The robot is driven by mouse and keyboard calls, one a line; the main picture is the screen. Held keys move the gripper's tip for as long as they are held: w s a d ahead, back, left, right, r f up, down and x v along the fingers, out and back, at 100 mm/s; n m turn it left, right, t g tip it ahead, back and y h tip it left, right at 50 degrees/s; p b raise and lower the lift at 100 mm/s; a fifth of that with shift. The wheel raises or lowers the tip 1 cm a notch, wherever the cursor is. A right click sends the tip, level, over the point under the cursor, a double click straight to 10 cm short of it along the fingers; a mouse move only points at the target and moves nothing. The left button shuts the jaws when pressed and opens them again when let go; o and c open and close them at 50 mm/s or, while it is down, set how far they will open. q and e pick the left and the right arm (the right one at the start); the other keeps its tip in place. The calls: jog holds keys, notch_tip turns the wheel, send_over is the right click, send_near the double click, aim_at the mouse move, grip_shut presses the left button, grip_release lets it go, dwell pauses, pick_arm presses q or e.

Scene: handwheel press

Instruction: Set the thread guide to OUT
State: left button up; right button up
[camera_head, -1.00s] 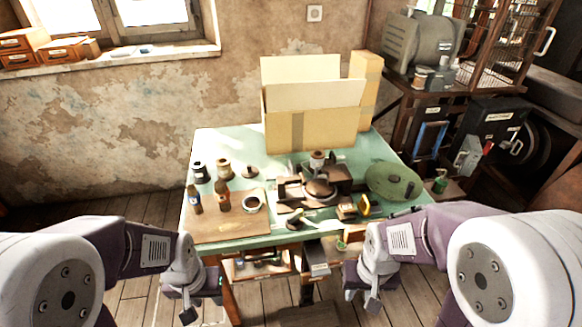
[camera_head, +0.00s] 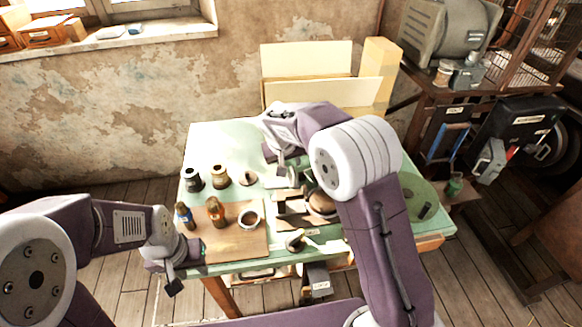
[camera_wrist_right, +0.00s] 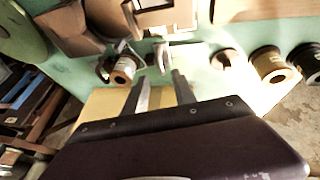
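The handwheel press (camera_head: 322,203) is on the green table, partly hidden behind my right arm in the head view. My right gripper (camera_wrist_right: 160,88) reaches over the back of the press; its two dark fingers are apart with nothing between them. A small pale upright piece (camera_wrist_right: 162,57) stands just beyond the fingertips in the right wrist view. I cannot tell for sure whether it is the thread guide, and no OUT mark is readable. My left gripper (camera_head: 172,286) hangs in front of the table's left front corner, clear of everything; its finger opening is not clear.
A wooden board (camera_head: 240,243) with a round dish (camera_head: 249,219) lies at the front left. Cardboard boxes (camera_head: 300,95) stand at the table's back, close to my right gripper.

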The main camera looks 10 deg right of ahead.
aim_at(293, 173)
jog(key=x, duration=0.8)
jog(key=shift+w+r+p, duration=0.1)
jog(key=shift+w+p, duration=0.25)
jog(key=shift+w, duration=0.05)
jog(key=shift+d+f, duration=0.1)
jog(key=shift+f, duration=0.4)
jog(key=shift+w, duration=0.1)
grip_shut()
